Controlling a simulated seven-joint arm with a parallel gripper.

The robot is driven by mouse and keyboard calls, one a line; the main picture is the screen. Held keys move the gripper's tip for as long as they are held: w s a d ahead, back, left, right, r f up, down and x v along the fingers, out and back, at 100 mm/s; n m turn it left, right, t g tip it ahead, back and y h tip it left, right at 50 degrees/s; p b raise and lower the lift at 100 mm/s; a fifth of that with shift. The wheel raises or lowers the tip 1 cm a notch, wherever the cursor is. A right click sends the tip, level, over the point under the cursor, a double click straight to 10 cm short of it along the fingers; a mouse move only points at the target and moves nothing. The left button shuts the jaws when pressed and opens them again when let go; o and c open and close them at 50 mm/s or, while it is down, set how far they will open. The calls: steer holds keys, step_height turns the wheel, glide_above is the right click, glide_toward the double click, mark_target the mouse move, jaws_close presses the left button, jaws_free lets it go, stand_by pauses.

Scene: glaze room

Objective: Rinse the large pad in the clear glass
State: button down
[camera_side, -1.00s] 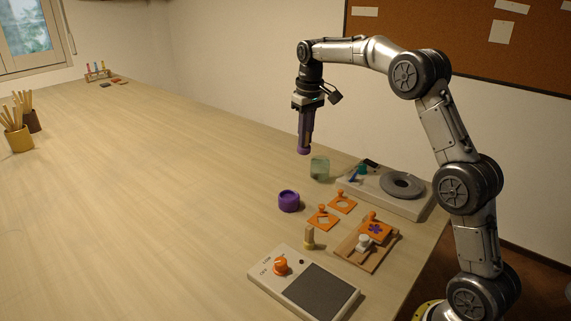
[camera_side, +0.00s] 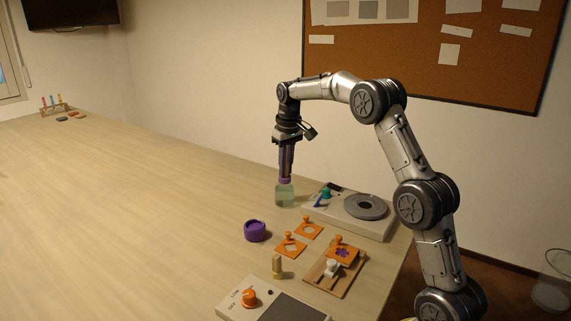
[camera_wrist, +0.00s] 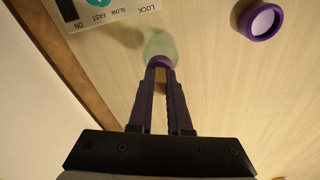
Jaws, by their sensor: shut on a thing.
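The pad is at the mouth of the clear glass (camera_side: 285,197), which is greenish and upright on the table. In the wrist view, the pad (camera_wrist: 160,61) shows between my fingertips (camera_wrist: 160,70), with the glass (camera_wrist: 160,43) around or just beyond it. I cannot tell how far the pad is inside, and the fingers hide part of it.
A turntable unit (camera_side: 325,213) with a grey disc (camera_side: 366,206) and teal knob stands right of the glass. A purple pot (camera_side: 255,231) is in front. Orange plates (camera_side: 291,246), a wooden board (camera_side: 322,279) and a control box (camera_side: 228,308) lie nearer.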

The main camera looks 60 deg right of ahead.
mark_target(286, 177)
steer(key=shift+f, duration=0.1)
steer(key=shift+f, duration=0.7)
steer(key=shift+f, duration=0.2)
steer(key=shift+f, duration=0.75)
steer(key=shift+r, duration=0.1)
